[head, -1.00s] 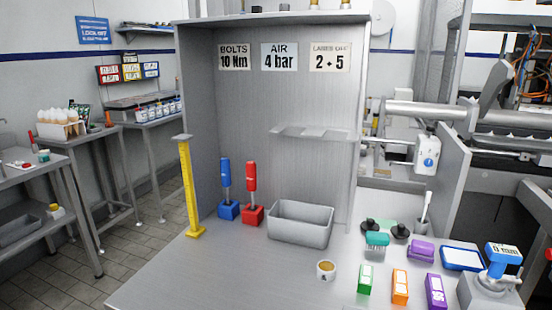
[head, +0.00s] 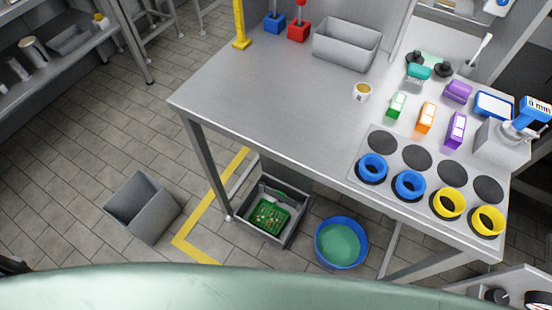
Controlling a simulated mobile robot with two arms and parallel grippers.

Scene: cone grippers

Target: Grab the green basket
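The green basket (head: 268,214) is low down, inside a grey crate (head: 245,234) on the floor, by the front edge of the table. It looks like a small green tray with small pale pieces in it; a green curved part, perhaps its handle, shows at its back. The crate's walls surround it. Neither of my grippers shows in the head view.
The metal table (head: 235,105) overhangs behind the crate, with its leg (head: 207,165) close by on the left. A blue tub (head: 341,262) stands to the right, an empty grey bin (head: 143,240) to the left. Yellow tape (head: 212,212) marks the floor. Blue and yellow rings sit on the table.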

